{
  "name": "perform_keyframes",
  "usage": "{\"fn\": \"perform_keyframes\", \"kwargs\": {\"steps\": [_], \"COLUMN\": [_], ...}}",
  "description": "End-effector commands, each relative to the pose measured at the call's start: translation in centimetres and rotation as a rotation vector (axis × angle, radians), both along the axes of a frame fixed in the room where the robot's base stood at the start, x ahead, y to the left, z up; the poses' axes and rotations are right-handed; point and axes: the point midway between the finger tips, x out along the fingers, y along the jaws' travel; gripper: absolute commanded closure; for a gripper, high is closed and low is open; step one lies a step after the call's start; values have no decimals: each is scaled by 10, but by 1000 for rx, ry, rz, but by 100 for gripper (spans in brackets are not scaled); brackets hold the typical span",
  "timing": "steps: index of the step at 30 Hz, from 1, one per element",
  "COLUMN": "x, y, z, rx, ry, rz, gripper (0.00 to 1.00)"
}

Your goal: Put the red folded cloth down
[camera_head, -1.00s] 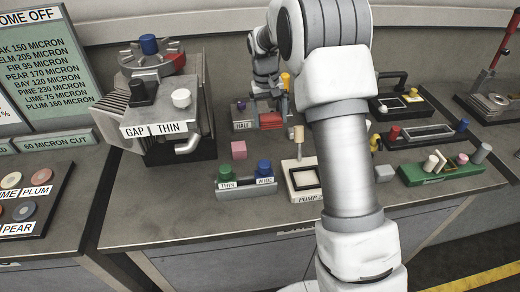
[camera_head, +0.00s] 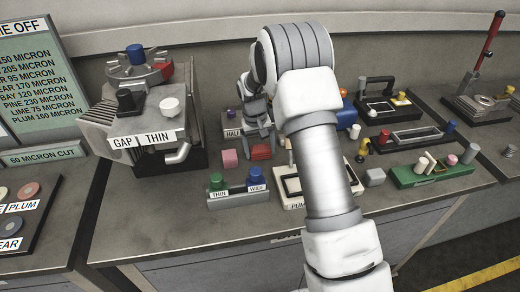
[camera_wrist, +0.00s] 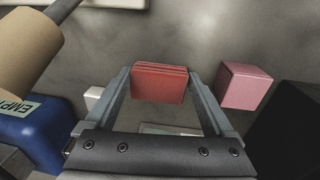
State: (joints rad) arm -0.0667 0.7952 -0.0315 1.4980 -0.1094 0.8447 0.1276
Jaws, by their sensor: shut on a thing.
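The red folded cloth (camera_head: 260,152) is in front of the HALF-labelled holder and just right of the pink block in the head view. In the wrist view the cloth (camera_wrist: 160,83) shows its stacked folds between my two fingers. My gripper (camera_wrist: 161,88) is shut on it, one finger at each side. In the head view my gripper (camera_head: 259,139) points down over the bench, partly hidden by its own links. I cannot tell whether the cloth's underside touches the bench.
The pink block (camera_head: 229,158) sits close by, also in the wrist view (camera_wrist: 245,86). A blue EMPTY-labelled thing (camera_wrist: 35,130) and a tan cylinder (camera_wrist: 22,50) are at the wrist view's left. The THIN/WIDE button holder (camera_head: 238,197) and white pump tray (camera_head: 290,200) stand in front.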

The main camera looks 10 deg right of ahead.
Motion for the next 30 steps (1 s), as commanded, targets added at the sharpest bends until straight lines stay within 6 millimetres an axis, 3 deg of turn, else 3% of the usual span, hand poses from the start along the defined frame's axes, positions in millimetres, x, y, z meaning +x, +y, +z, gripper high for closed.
{"fn": "perform_keyframes", "kwargs": {"steps": [4, 5, 6, 17, 30], "x": [0, 0, 0, 0, 0], "y": [0, 0, 0, 0, 10], "z": [-4, -3, -3, 5, 93], "rx": [0, 0, 0, 0, 0], "ry": [0, 0, 0, -1, -3], "rz": [0, 0, 0, 0, 1], "gripper": [100, 7, 0, 0, 0]}}
